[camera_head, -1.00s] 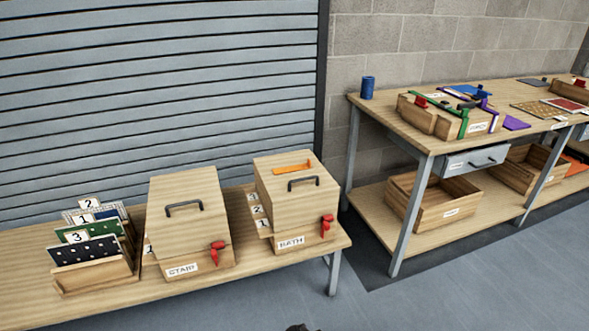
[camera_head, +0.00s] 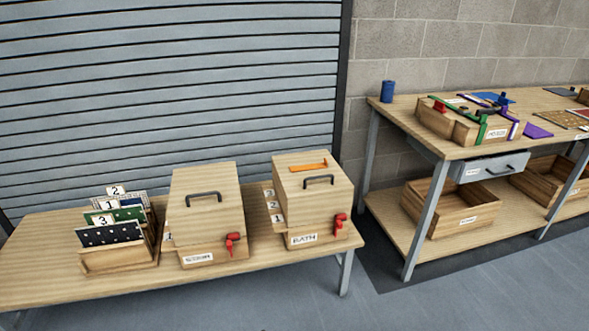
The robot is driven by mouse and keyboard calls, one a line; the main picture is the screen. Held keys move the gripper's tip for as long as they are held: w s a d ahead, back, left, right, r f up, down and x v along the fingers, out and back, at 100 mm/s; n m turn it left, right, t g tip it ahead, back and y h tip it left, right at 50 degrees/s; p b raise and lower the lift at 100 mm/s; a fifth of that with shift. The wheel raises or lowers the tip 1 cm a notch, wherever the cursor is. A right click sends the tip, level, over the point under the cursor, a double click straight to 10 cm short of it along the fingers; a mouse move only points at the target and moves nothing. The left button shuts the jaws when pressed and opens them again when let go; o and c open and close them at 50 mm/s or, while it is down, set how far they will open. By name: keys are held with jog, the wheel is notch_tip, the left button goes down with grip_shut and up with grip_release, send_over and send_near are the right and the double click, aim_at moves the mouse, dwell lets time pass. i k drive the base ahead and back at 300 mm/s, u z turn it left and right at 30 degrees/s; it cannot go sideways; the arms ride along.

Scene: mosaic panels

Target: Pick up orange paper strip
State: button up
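The orange paper strip (camera_head: 308,166) lies flat on top of the right-hand wooden box (camera_head: 325,205), behind that box's dark handle (camera_head: 318,181). This box has a label that seems to read BATH and a red latch (camera_head: 340,224) at its front right. My gripper is not in view.
A second wooden box (camera_head: 207,215) with a dark handle and red latch stands to the left. A rack (camera_head: 118,262) of numbered panels is at the far left of the low bench (camera_head: 45,262). A taller workbench (camera_head: 415,107) with tools stands at right. Grey floor is clear in front.

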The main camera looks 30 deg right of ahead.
aim_at(323, 164)
jog(key=u, duration=0.9)
jog(key=k, duration=0.9)
jog(key=z, duration=0.85)
jog(key=i, duration=1.05)
jog(key=u, duration=0.1)
